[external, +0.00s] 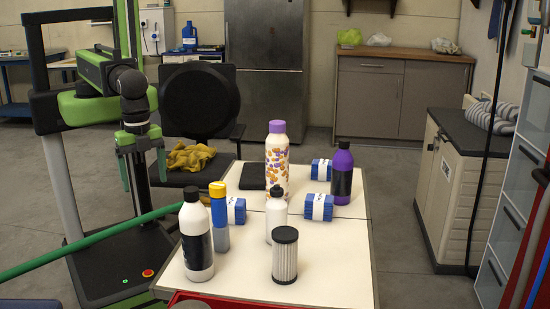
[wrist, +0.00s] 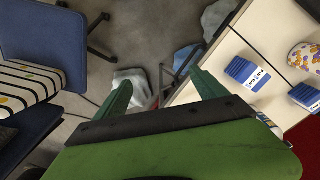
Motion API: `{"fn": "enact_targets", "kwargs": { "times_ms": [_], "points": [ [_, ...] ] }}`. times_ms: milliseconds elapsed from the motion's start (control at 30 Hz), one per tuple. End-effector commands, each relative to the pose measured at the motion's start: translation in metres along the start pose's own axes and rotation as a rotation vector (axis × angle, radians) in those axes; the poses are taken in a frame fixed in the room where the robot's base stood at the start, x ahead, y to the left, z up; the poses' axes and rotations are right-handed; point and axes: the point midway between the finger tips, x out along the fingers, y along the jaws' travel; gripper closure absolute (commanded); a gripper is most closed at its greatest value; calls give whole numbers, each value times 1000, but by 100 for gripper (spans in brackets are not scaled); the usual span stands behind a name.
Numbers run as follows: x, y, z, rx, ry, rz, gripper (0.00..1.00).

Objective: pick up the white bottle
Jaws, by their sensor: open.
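A small plain white bottle (external: 277,217) with a dark cap stands upright on the white table (external: 330,262), behind a ribbed filter cartridge (external: 285,256) that hides its lower right part. I cannot make it out in the wrist view. My gripper (external: 142,176) hangs pointing down, left of the table and well apart from the bottle. Its two green fingers are spread with nothing between them; they also show in the wrist view (wrist: 163,92).
Near the white bottle stand a black-labelled bottle (external: 197,250), a yellow-capped blue bottle (external: 220,218), a tall patterned bottle (external: 277,165) and a purple bottle (external: 342,176). Blue packs (external: 321,207) lie between them. A green hose (external: 90,240) crosses left of the table. A chair (external: 200,100) stands behind.

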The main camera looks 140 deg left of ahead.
Motion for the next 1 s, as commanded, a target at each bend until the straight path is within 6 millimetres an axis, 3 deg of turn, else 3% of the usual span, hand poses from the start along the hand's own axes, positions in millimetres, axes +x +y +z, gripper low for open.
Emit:
{"fn": "enact_targets", "kwargs": {
  "times_ms": [67, 167, 400, 500, 600, 800, 1000],
  "points": [
    [-4, 0, -4, 14, 0, 0, 18],
    [-32, -2, -32, 129, 0, 0, 18],
    [-141, -14, -167, 810, 0, 0, 18],
    [-172, -20, -211, 1068, 0, 0, 18],
    [-189, -24, -238, 1249, 0, 0, 18],
    [-191, -26, -250, 1367, 0, 0, 18],
    [-172, -26, -249, 1366, 0, 0, 18]
  ]
}}
